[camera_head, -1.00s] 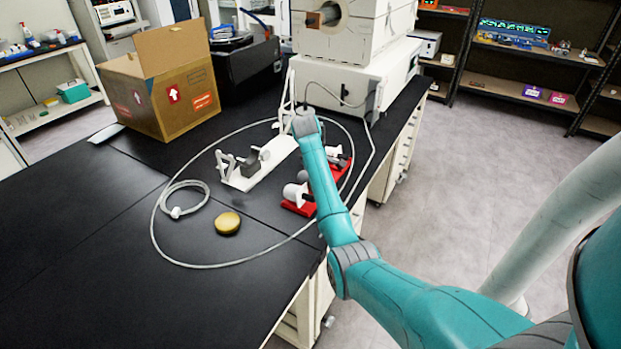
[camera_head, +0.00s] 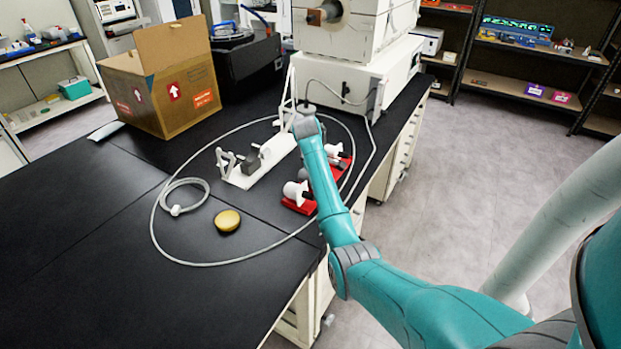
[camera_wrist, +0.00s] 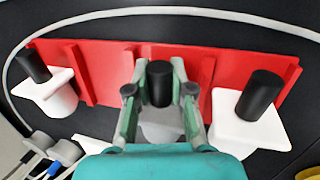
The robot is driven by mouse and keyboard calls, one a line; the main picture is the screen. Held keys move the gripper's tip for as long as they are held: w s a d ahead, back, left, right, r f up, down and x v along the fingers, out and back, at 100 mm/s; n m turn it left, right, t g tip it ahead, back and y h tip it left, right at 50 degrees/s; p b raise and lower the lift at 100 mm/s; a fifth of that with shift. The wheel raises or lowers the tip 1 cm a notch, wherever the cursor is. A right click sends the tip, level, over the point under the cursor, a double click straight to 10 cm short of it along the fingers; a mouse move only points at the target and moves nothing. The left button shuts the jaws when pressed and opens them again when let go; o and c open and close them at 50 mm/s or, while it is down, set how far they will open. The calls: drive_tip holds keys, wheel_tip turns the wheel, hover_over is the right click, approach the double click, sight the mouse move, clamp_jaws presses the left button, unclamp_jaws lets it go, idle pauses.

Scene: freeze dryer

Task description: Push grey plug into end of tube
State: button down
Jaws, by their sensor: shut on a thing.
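In the wrist view, the middle plug shows a black knob (camera_wrist: 160,82) above a greyish body (camera_wrist: 160,126), which I take as the grey plug. My gripper (camera_wrist: 159,95) has a finger on each side of it and is shut on it. The plug is in front of a red rack (camera_wrist: 100,72); I cannot tell whether it touches the rack.
White plugs with black knobs stand left (camera_wrist: 52,92) and right (camera_wrist: 240,125) of the held one. A white clamp stand (camera_head: 245,175), coiled hose (camera_head: 176,210) and yellow disc (camera_head: 228,220) lie on the black bench (camera_head: 90,240). A cardboard box (camera_head: 165,90) stands behind; the bench's left front is clear.

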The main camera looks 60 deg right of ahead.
drive_tip(key=shift+r, duration=3.05)
